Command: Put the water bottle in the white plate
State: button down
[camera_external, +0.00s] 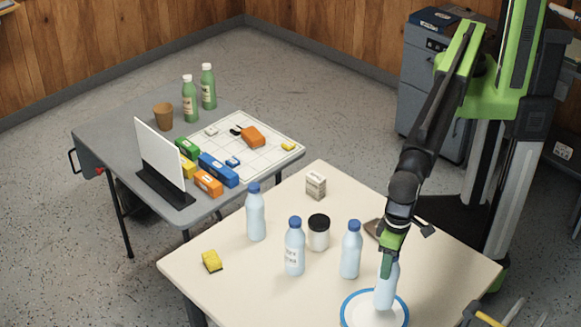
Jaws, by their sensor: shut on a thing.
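My gripper (390,243) is at the right side of the cream table (222,276), pointing down. It is shut on a pale blue water bottle (386,289), and its fingers cover the bottle's top. The bottle is close to upright over the white plate (361,313), which has a blue rim and lies at the table's front right. The bottle's base overlaps the plate in this view. I cannot tell whether it touches the plate. Several other water bottles with blue caps stand to the left: one at the back (256,213), one in the middle (295,248), one nearer (351,251).
A dark-lidded jar (318,235) stands among the bottles. A small box (316,186) is at the table's back and a yellow sponge (211,261) at its left. A grey table (100,133) behind holds green bottles, coloured boxes and an upright white panel (160,152).

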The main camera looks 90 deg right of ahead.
notch_tip(320, 180, down, 4)
jog(key=b, duration=0.3)
jog(key=shift+r, duration=0.35)
jog(key=shift+f, duration=0.3)
jog(key=c, duration=0.6)
grip_release()
jog(key=shift+r, duration=0.15)
jog(key=shift+r, duration=0.1)
notch_tip(320, 180, up, 12)
jog(key=p, duration=1.2)
jog(key=shift+r, duration=0.15)
